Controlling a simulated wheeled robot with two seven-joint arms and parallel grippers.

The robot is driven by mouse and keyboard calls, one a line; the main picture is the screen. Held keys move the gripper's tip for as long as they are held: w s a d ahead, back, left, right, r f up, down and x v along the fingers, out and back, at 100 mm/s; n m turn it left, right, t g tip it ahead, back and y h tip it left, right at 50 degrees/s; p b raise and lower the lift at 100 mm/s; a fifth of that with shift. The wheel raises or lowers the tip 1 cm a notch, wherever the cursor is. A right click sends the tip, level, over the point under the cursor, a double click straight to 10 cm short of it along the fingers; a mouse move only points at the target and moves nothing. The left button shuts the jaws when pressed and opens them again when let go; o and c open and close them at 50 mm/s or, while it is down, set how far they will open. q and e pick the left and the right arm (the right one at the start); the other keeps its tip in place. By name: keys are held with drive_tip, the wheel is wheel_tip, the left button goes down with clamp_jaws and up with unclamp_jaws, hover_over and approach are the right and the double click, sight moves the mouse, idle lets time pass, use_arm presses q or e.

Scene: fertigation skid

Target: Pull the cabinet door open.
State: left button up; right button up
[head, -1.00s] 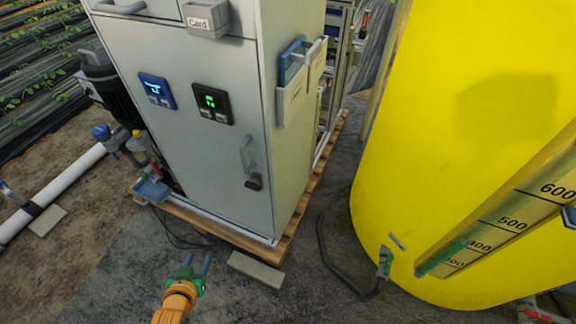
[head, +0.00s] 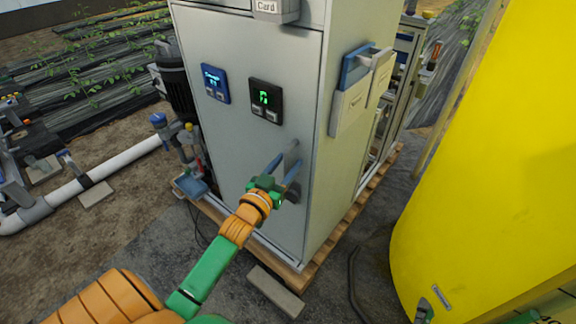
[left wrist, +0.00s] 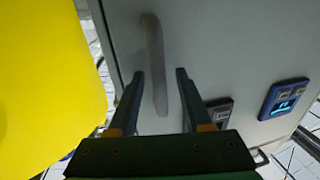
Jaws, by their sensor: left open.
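The grey cabinet door (head: 236,142) is shut, flush with the cabinet front. Its upright grey bar handle (head: 293,150) is near the door's right edge, partly hidden by my gripper in the head view. My left gripper (head: 286,172) is open in front of the handle. In the left wrist view the handle (left wrist: 154,60) runs between the two open fingers (left wrist: 160,75), with a gap on each side. I cannot tell how deep the handle lies between them.
A blue display (head: 215,83) and a green-lit display (head: 265,100) are on the door. A large yellow tank (head: 490,160) stands to the right. The cabinet rests on a wooden pallet (head: 330,240), with a grey block (head: 275,291) on the floor in front.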

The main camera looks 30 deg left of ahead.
use_arm(q)
clamp_jaws()
idle(1.4)
